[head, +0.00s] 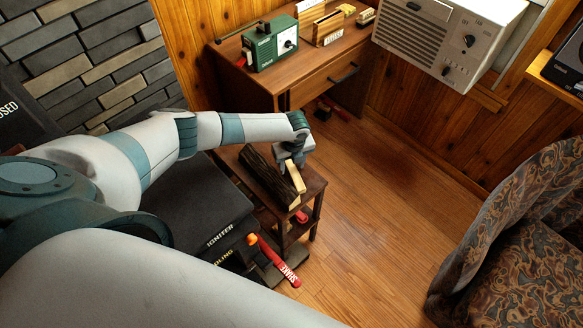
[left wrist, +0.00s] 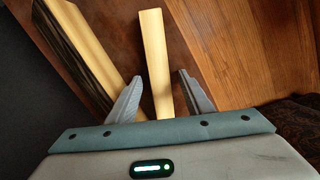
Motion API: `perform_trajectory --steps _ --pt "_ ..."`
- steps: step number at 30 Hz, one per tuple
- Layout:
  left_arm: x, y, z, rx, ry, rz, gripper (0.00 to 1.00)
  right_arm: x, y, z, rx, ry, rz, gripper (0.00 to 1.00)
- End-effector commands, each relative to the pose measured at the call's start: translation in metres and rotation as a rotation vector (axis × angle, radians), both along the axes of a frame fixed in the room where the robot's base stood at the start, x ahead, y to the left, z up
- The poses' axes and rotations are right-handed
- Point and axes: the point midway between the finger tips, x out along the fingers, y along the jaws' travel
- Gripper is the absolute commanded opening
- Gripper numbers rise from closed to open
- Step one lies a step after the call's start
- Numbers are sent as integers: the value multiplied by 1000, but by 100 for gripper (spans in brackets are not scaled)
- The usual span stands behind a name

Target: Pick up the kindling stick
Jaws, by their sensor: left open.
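The kindling stick, a pale, narrow piece of wood (head: 294,177), lies on a small dark wooden table (head: 313,188) beside a thicker bark-covered split log. My left gripper (head: 289,162) is over the stick, pointing down. In the left wrist view the kindling stick (left wrist: 155,50) runs between the two open fingers of my left gripper (left wrist: 159,80), with a gap on each side. Its near end is hidden behind the gripper body. My right gripper is not in view.
The split log (head: 262,172) lies close to the left of the stick. A black box marked IGNITER (head: 195,205) and a red tool (head: 279,262) are near the table. A desk (head: 310,85) stands behind; a patterned armchair (head: 520,235) is at right. Floor between is clear.

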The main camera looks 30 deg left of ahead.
Motion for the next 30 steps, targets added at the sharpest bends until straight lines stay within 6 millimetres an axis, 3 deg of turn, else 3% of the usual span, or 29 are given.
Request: perform_trajectory --steps 12,18,30 --pt "0 0 0 0 0 0 46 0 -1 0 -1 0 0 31" --pt "0 0 0 0 0 0 0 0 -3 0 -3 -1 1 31" --pt "0 0 1 -1 -1 0 0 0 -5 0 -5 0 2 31"
